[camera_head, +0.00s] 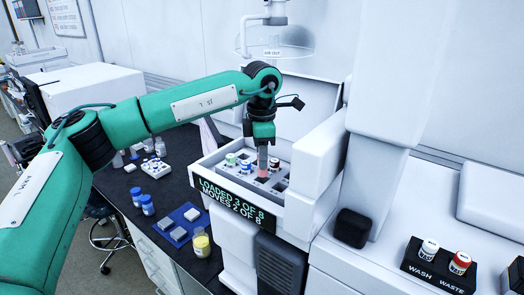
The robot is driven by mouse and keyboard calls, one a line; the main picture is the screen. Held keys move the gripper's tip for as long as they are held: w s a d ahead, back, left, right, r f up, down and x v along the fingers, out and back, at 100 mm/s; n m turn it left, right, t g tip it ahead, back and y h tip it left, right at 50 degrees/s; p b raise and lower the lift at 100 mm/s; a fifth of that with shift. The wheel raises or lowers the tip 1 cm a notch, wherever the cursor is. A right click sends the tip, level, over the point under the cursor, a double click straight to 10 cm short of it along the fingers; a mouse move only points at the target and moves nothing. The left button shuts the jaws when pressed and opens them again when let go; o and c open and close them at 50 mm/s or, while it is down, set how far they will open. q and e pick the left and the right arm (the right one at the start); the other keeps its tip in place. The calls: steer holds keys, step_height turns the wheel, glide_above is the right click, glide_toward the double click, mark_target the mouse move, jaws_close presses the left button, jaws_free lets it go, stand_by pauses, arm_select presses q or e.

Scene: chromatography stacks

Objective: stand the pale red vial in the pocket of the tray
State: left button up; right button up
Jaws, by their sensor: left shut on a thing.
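My left gripper (264,143) points down over the tray and is shut on the pale red vial (263,162). The vial hangs upright below the fingers, with its lower end at or just above the tray. I cannot tell whether it is inside a pocket. The light tray (252,185) has dark square pockets and sits in the open white drawer of the machine. A green-capped vial (230,158) and a blue-marked vial (246,164) stand in it to the left of the gripper. My right gripper is not in view.
A white block (318,160) rises close to the tray's right. A lettered display (233,204) fronts the drawer. On the dark bench are a white rack (156,172), blue-capped vials (147,204), a blue mat (181,234) and a yellow jar (201,245). The WASH/WASTE holder (432,272) stands right.

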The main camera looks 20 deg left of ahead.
mark_target(262, 176)
arm_select(q)
steer(key=shift+s+f, duration=0.15)
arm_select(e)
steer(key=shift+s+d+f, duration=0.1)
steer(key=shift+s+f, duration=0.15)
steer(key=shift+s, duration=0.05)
arm_select(q)
steer(key=shift+b, duration=0.3)
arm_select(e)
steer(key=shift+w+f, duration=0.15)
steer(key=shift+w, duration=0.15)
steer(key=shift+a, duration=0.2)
arm_select(q)
steer(key=shift+f, duration=0.15)
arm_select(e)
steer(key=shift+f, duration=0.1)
